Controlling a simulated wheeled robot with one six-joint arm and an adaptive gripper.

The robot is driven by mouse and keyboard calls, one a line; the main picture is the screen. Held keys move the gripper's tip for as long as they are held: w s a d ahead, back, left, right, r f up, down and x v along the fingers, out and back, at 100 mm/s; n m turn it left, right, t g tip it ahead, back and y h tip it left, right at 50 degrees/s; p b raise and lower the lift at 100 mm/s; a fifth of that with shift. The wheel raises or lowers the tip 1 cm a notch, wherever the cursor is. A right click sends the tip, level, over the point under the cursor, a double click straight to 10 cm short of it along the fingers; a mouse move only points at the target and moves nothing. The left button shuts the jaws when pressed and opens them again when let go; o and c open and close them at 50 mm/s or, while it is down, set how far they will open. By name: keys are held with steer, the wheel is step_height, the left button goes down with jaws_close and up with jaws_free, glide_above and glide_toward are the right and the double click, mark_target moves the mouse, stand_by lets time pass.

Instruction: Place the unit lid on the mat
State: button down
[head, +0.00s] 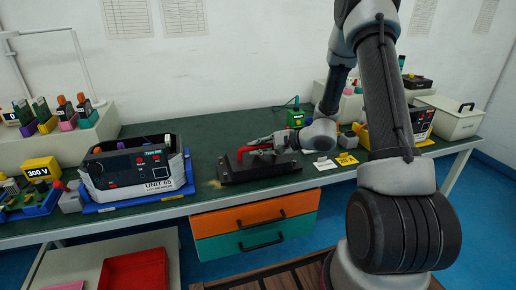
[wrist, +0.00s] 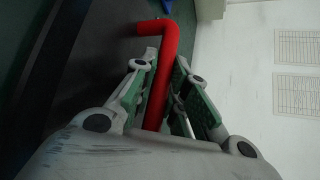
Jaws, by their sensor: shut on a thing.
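The unit lid (head: 238,174) is a black slab with a red bar handle (head: 250,149), over the middle of the bench in the head view. My gripper (head: 268,153) is shut on the red handle. In the wrist view the handle (wrist: 165,62) runs between both fingers, with the dark lid (wrist: 85,60) beside it. A dark green mat surface (head: 215,146) covers the bench top around and under the lid. I cannot tell whether the lid touches it or hangs slightly above. My fingertips are small and partly hidden in the head view.
A box marked UNIT 65 (head: 160,187) stands in a blue tray left of the lid. White and yellow cards (head: 346,159) lie to the right. A green device (head: 296,118) stands behind. Orange and teal drawers (head: 253,217) hang below the front edge.

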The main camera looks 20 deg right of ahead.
steer(key=c, duration=1.4)
jaws_free()
steer(key=v, duration=1.2)
steer(key=s+a+r+n+g+h, duration=0.1)
steer(key=s+a+r+n+g, duration=0.3)
steer(key=s, duration=0.4)
steer(key=s+a+r+n+g+h, duration=0.1)
steer(key=s+r+n+g+h, duration=0.15)
steer(key=s+r+n, duration=0.5)
steer(key=s+d+r+h, duration=0.2)
steer(key=s+d, duration=0.1)
steer(key=s+d+r+n+t+h, duration=0.1)
steer(key=s+d+r+h, duration=0.1)
steer(key=s+d, duration=0.1)
steer(key=s+d+r+t+h, duration=0.1)
steer(key=s+d+r+h, duration=0.1)
steer(key=s+d, duration=0.1)
steer(key=shift+s+r+n+h, duration=0.35)
steer(key=shift+s, duration=0.3)
